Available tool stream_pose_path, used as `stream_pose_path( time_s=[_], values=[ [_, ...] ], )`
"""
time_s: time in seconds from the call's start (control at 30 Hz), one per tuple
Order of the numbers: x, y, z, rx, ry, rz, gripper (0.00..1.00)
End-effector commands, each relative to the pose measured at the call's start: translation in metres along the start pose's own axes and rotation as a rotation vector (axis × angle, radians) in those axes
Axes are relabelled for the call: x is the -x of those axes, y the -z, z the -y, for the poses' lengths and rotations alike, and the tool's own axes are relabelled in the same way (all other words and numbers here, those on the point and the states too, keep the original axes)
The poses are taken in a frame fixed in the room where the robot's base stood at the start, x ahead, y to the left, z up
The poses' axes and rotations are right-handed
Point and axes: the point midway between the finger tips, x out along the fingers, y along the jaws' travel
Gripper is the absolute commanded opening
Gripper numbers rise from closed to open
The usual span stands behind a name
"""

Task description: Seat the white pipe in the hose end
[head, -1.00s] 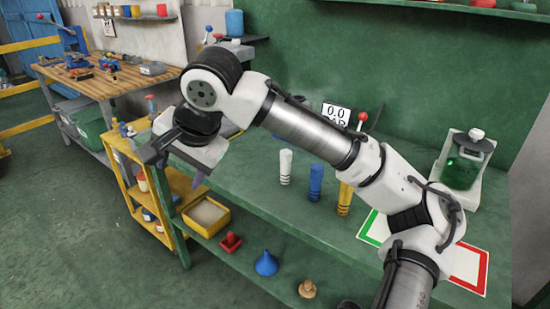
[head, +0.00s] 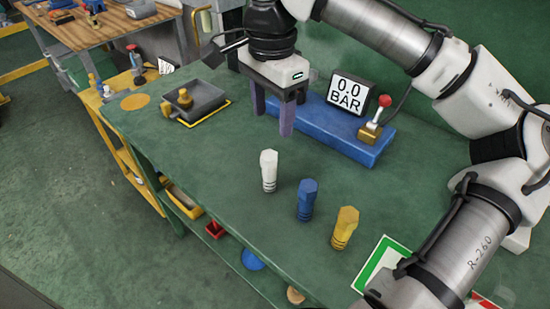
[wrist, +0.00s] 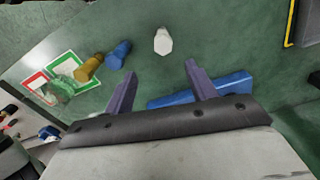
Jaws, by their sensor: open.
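The white pipe (head: 269,171) stands upright on the green bench top, at the left of a row with a blue pipe (head: 306,200) and a yellow pipe (head: 344,229). In the wrist view the white pipe (wrist: 163,41) lies beyond the gap between my fingers. My gripper (head: 272,121) is open and empty, with its purple fingers pointing down behind the white pipe and apart from it. It also shows in the wrist view (wrist: 160,72). I cannot make out the hose end clearly. A blue base (head: 355,146) stands behind the pipes.
On the blue base are a 0.0 BAR display (head: 347,92) and a red-knobbed lever (head: 376,116). A dark tray (head: 192,99) with brass-coloured pieces is at the bench's left. A green, white and red mat (head: 382,258) lies right of the pipes. Bench left of the white pipe is clear.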

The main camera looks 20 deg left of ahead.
Motion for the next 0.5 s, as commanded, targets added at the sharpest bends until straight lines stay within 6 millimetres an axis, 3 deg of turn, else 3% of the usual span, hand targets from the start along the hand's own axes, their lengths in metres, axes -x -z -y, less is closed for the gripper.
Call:
stream_pose_path(
  time_s=[0.3,0.5],
  values=[
    [-0.06,0.0,0.0,0.001,-0.001,0.002,0.56],
    [-0.078,-0.001,0.001,0.001,0.001,0.001,0.56]
  ],
)
